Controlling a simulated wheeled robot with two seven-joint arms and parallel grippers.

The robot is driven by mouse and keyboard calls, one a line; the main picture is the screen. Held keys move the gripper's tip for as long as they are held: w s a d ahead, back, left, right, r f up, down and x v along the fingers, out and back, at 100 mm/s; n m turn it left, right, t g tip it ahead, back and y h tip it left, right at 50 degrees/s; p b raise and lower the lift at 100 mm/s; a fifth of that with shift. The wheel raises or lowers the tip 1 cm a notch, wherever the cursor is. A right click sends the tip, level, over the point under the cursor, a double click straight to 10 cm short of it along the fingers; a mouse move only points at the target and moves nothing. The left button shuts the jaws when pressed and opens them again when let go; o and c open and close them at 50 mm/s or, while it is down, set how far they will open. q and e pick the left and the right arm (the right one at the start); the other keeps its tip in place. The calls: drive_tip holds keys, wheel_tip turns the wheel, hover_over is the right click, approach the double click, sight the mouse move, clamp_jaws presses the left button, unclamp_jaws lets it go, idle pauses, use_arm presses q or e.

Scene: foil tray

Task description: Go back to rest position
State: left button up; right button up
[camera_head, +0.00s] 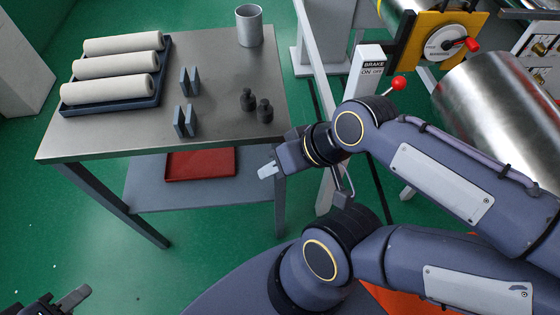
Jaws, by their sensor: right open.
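My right gripper (270,170) hangs just off the right front corner of the steel table (215,110), over the floor. One pale fingertip shows clearly; the jaws are open and I see nothing in them. My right arm reaches it from the right side of the view. My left gripper (74,298) shows only in part at the bottom left corner, low over the green floor and away from the table. One grey finger shows; the rest is cut off by the frame edge, so its opening is unclear.
On the table are a blue tray (67,107) with three white rolls, grey upright blocks (186,120), two dark weights (256,106) and a metal cup (249,26). A red tray (200,164) lies on the lower shelf. A machine with a brake lever (397,84) and a metal roller (500,100) stands right.

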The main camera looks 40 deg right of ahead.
wheel_tip(320, 180, up, 6)
drive_tip(key=p, duration=0.6)
drive_tip(key=shift+r, duration=0.25)
drive_tip(key=shift+c, duration=0.4)
